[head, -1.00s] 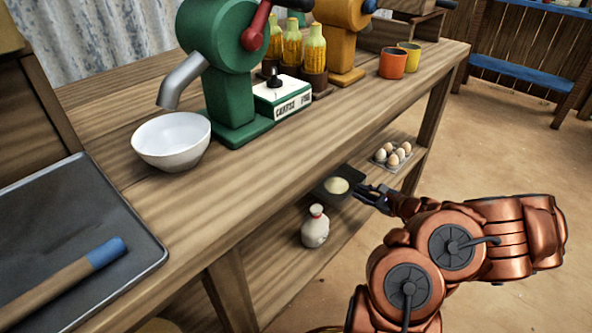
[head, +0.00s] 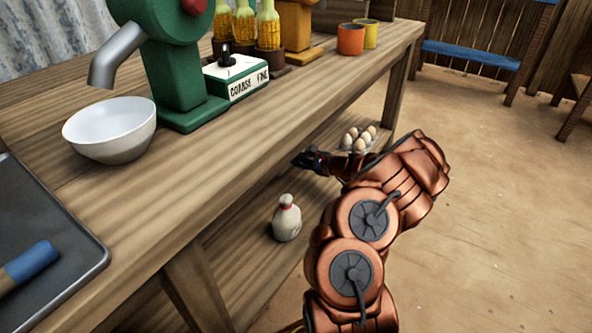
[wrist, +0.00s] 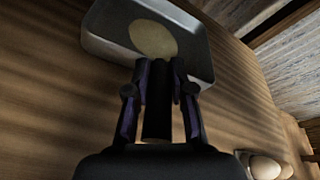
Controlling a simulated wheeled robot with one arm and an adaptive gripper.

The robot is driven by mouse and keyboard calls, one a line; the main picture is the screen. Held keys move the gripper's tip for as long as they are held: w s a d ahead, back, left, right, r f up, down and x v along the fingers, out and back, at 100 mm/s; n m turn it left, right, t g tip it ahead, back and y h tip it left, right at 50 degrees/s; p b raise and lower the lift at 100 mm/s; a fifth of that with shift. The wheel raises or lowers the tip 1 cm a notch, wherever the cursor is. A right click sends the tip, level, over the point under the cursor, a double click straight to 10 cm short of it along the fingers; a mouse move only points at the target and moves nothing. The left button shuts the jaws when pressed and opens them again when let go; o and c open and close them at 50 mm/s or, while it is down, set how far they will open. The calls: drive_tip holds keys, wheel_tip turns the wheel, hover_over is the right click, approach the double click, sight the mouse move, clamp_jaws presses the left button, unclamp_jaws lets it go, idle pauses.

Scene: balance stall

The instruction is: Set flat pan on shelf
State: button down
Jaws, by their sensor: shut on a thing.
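The flat pan (wrist: 112,48) is a grey, shallow, square-cornered pan with a pale round mound (wrist: 153,39) in it, seen in the wrist view. My gripper (wrist: 160,72) is shut on the pan's near wall. In the head view my gripper (head: 305,160) reaches under the bench top, and the pan is hidden there. The lower wooden shelf (head: 245,272) shows in the head view, and wood lies below the pan in the wrist view (wrist: 45,75). I cannot tell whether the pan touches the shelf.
A white jug (head: 287,220) stands on the shelf nearer me. A tray of eggs (head: 358,140) sits further along; eggs (wrist: 265,166) also show in the wrist view. The bench top (head: 270,112) overhangs the shelf, with a white bowl (head: 112,130) and green grinder (head: 175,70) on it.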

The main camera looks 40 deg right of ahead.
sight(297, 173)
drive_tip(key=shift+w+d+f, duration=0.1)
drive_tip(key=shift+w+f, duration=0.05)
drive_tip(key=shift+w, duration=0.4)
drive_tip(key=shift+w+f, duration=0.1)
drive_tip(key=shift+w, duration=0.45)
wheel_tip(297, 173, down, 3)
drive_tip(key=b, duration=0.2)
drive_tip(key=shift+f+b, duration=0.2)
drive_tip(key=shift+b, duration=0.1)
drive_tip(key=shift+r, duration=0.1)
drive_tip(key=c, duration=1)
unclamp_jaws()
drive_tip(key=shift+s, duration=0.1)
drive_tip(key=p+v, duration=0.4)
drive_tip(key=v, duration=0.6)
drive_tip(key=shift+s+r, duration=0.25)
drive_tip(key=shift+s, duration=0.05)
drive_tip(key=shift+s+d+p, duration=0.15)
drive_tip(key=shift+s+p, duration=0.15)
drive_tip(key=shift+s, duration=0.3)
